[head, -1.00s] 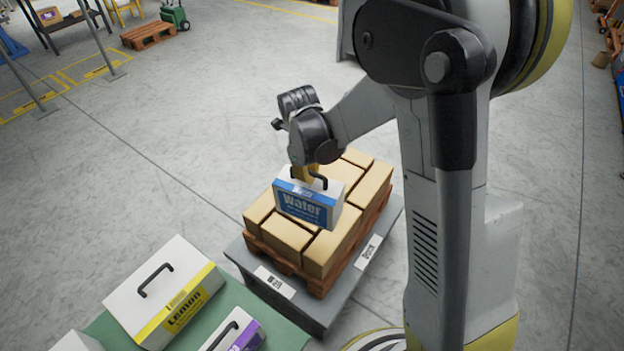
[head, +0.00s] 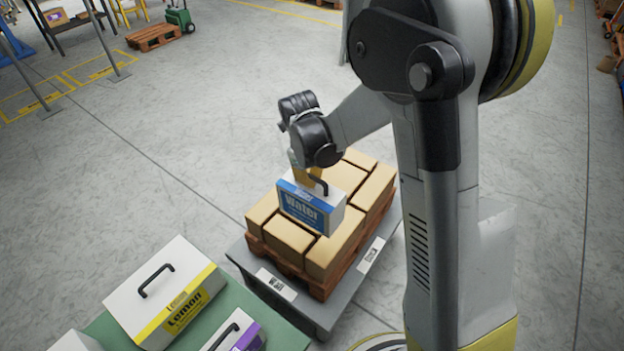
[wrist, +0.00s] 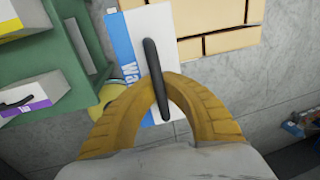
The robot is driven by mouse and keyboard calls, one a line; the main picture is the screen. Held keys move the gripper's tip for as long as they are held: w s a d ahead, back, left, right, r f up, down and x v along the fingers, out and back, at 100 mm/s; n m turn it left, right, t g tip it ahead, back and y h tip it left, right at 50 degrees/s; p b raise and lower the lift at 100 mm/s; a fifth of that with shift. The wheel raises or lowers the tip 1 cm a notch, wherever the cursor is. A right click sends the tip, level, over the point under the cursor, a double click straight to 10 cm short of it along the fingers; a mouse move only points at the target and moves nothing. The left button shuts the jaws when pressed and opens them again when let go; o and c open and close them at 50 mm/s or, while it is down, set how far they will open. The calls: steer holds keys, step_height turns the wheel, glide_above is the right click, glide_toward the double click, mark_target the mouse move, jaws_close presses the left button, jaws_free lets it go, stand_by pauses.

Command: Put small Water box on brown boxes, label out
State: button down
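The small Water box (head: 310,207) is white with a blue label and a black handle. Its label faces the front left in the head view. My gripper (wrist: 162,82) is shut on the black handle, its yellow fingers meeting around it in the wrist view. The Water box also shows in the wrist view (wrist: 174,24). In the head view the box is over the front part of the brown boxes (head: 336,249), which lie in a layer on a wooden pallet. I cannot tell whether its underside touches them.
The pallet (head: 318,291) rests on a grey platform (head: 300,318) with white tags. A green table (head: 232,304) at lower left holds a white Lemon box (head: 150,285) and a purple-labelled box (head: 236,333). Open floor lies behind and left.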

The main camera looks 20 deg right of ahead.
step_height(320, 180, down, 19)
steer(key=b, duration=1.5)
steer(key=shift+w+f+b, duration=0.1)
steer(key=shift+f+b, duration=0.2)
steer(key=shift+b, duration=0.05)
stand_by(0.6)
steer(key=c, duration=1.5)
jaws_free()
steer(key=shift+c, duration=0.2)
